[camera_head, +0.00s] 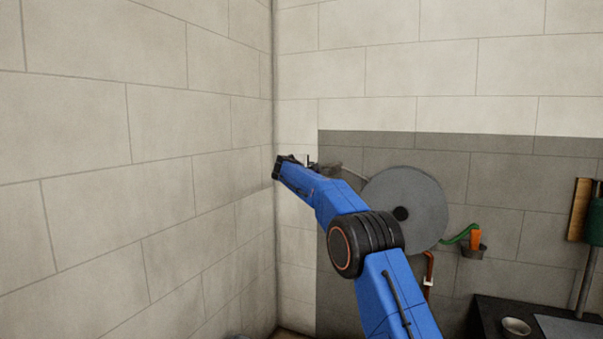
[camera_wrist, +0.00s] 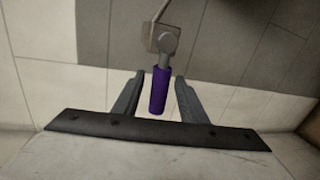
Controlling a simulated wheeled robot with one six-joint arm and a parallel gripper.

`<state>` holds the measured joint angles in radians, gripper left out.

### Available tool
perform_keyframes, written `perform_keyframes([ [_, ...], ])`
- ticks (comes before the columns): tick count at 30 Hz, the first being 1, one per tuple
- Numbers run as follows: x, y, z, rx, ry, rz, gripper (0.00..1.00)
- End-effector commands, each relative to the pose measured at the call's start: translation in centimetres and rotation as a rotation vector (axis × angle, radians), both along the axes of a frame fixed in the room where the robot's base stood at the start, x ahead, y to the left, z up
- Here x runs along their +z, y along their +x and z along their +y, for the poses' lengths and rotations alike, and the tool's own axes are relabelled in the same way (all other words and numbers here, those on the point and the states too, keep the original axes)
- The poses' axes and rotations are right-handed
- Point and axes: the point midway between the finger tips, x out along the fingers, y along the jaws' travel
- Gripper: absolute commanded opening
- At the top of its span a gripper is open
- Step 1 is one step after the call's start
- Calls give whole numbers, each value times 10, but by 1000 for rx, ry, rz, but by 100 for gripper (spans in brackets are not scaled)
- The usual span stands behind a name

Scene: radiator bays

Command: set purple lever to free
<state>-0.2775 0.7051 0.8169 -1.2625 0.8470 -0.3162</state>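The purple lever (camera_wrist: 159,90) shows in the wrist view as a purple grip on a grey metal arm, joined to a small plate on the wall. Its grip lies between the two fingers of my gripper (camera_wrist: 156,97). The fingers stand apart, with a gap on each side of the grip. In the head view my gripper (camera_head: 290,167) is at the far end of my blue arm, close to the wall corner. The lever's purple grip cannot be made out in the head view. No marking for free is readable.
A large grey disc (camera_head: 425,205) hangs on the back wall, right of my arm. A green-and-orange item sits in a small cup (camera_head: 473,251) farther right. A dark counter with a bowl (camera_head: 516,327) is at lower right. The left wall (camera_head: 110,170) is bare.

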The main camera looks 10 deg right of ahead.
Motion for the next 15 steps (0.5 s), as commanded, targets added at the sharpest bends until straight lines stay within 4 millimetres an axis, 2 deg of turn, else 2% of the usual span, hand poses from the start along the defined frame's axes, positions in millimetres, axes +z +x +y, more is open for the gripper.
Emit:
perform_keyframes([
  [15,18,-79,48,2,1,1,39],
])
